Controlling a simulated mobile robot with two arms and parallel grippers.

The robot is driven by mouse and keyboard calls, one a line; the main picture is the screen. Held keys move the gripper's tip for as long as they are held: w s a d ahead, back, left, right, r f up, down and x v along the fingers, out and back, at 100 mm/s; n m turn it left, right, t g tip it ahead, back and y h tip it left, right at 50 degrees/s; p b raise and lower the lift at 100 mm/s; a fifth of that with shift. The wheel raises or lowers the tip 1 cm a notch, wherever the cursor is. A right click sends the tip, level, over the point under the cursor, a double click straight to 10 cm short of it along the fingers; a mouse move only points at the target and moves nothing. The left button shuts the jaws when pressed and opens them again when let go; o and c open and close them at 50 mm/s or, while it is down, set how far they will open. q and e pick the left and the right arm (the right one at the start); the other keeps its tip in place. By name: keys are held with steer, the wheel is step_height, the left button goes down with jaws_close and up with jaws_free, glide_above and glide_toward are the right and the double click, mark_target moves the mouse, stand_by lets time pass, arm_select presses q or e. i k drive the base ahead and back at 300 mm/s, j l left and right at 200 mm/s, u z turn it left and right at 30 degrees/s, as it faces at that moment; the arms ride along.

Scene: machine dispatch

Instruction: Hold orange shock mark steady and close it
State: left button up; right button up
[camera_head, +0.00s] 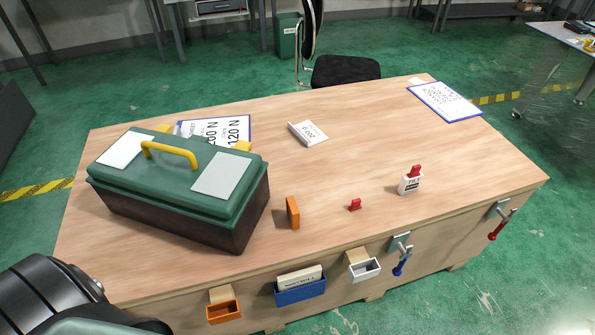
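A small orange piece (293,212), which looks like the orange shock mark, stands upright on the wooden table (345,165), just right of the green toolbox. It is a narrow, slightly angled block; whether it is open or closed is too small to tell. Dark and grey-green parts of my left arm show in the lower left corner, well apart from the orange piece. Neither of my grippers shows in the view, and nothing is seen touching the orange piece.
A green toolbox (150,211) with a yellow handle fills the table's left. A small red piece (355,205) and a white red-topped container (410,184) stand to the right. An orange bin (224,312), blue holder (301,293) and white bin (364,270) hang on the front edge.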

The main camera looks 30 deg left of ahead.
mark_target(293, 213)
steer(key=u, duration=0.85)
